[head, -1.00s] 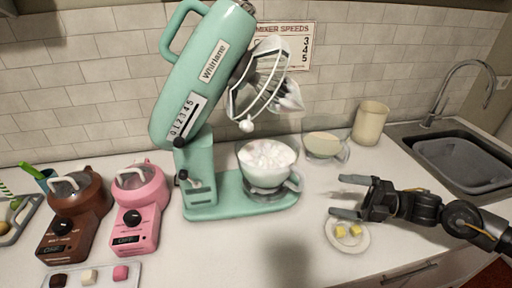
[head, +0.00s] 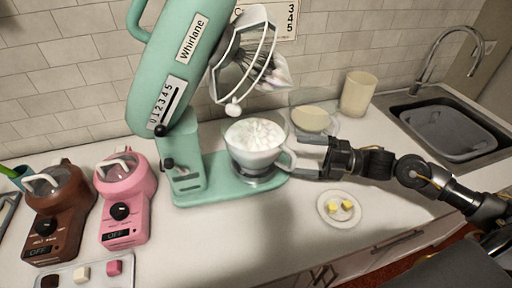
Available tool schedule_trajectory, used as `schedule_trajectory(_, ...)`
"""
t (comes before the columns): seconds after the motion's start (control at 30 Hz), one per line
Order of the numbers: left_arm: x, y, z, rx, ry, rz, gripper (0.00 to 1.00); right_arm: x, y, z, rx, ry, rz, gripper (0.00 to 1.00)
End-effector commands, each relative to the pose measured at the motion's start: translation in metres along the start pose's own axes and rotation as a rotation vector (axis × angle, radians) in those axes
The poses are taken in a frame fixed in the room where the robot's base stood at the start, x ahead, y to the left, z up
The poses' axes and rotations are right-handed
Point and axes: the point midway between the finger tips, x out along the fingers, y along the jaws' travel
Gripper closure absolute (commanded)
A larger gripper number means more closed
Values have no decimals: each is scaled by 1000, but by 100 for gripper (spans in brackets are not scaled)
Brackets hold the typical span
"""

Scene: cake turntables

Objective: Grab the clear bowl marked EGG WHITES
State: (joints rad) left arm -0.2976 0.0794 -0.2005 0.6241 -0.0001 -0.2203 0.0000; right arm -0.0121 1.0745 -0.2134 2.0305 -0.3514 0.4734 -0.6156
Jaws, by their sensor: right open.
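A clear bowl (head: 312,119) with pale contents stands on the counter behind and right of the mixer; I cannot read any label on it. A second bowl (head: 254,158), with a side handle and heaped white fluff, sits on the base of the mint-green mixer (head: 190,75). I see no EGG WHITES marking on either bowl. My right gripper (head: 302,156) is open and empty, its fingers pointing left beside the handle of the mixer's bowl and in front of the clear bowl. I cannot tell whether it touches the handle. My left gripper is not in view.
The mixer's head is tilted up with a whisk (head: 245,60). A beige canister (head: 357,94) stands right of the clear bowl, before the sink (head: 450,125). A plate (head: 326,215) with yellow cubes lies below my right arm. Brown (head: 60,215) and pink (head: 126,205) appliances stand left.

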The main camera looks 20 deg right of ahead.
Motion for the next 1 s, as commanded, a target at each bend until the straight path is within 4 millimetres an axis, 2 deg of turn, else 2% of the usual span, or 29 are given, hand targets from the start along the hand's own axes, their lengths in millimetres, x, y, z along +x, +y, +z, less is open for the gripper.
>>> schedule_trajectory(0.2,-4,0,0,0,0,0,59,5,3,0,-1,-1,1,0)
schedule_trajectory(0.4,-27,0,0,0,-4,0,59,35,10,0,0,1,5,0)
schedule_trajectory(0.53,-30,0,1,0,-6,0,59,49,6,0,0,-1,2,0)
schedule_trajectory(0.83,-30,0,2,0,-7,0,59,54,3,0,-1,0,-1,0)
schedule_trajectory(1.0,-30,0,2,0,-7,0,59,54,3,0,-1,0,0,21)
